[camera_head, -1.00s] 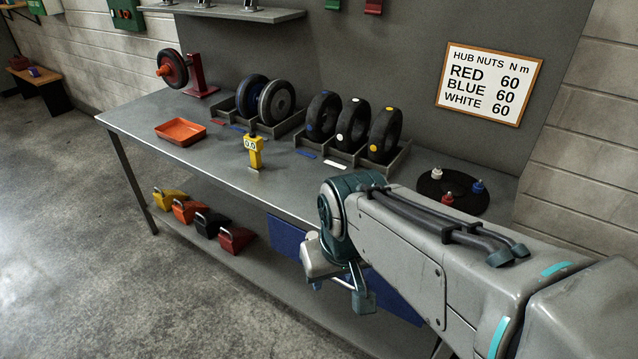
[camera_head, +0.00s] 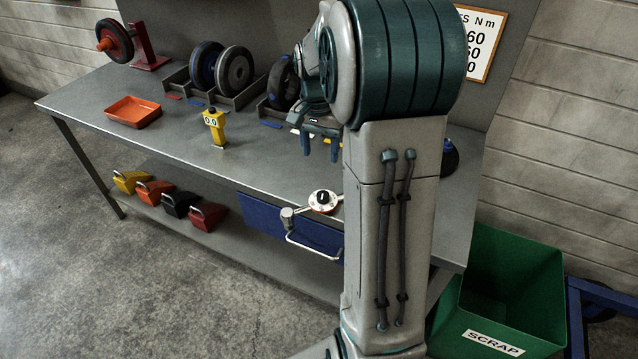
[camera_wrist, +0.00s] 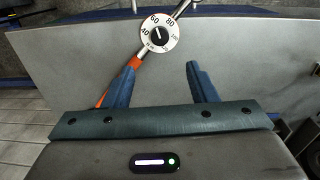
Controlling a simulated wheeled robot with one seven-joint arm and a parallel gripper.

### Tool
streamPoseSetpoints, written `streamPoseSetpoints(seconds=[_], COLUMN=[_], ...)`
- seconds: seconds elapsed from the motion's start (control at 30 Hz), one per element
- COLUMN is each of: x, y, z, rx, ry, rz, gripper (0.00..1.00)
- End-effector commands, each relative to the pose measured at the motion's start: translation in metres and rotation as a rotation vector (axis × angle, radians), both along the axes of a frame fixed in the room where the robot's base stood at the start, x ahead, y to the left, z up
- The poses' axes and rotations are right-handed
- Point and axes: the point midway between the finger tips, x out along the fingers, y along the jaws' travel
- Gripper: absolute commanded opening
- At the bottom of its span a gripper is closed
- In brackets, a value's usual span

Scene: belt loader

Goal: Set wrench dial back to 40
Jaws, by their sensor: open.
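The torque wrench's round white dial (camera_head: 323,200) with a black centre knob lies near the bench's front edge in the head view. My arm hides part of the wrench. In the wrist view the dial (camera_wrist: 159,33) shows beyond my fingertips, with numbers such as 60 and 80 around the black knob; the knob's exact setting is too small to read. An orange handle (camera_wrist: 136,63) runs from the dial down-left behind my left finger. My gripper (camera_wrist: 161,67) is open and empty, apart from the dial. In the head view my gripper (camera_head: 320,150) hangs above the bench, fingers downward.
A yellow tester (camera_head: 216,128) reading 0.0 and an orange tray (camera_head: 133,111) stand left on the bench. Wheels in racks (camera_head: 234,69) stand behind. A blue drawer front (camera_head: 270,215) is below the bench edge. A green scrap bin (camera_head: 515,280) stands right.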

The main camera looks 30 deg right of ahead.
Motion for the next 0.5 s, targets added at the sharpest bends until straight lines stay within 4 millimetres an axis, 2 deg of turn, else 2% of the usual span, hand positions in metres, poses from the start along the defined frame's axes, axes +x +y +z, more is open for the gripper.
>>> streamPoseSetpoints(seconds=[0.23,0.5], x=[0.002,-0.002], y=[-0.004,-0.005], z=[-0.024,-0.082], rx=[0.002,0.003], ry=[0.008,0.009], rz=[-0.015,-0.014], gripper=[0.52,0.52])
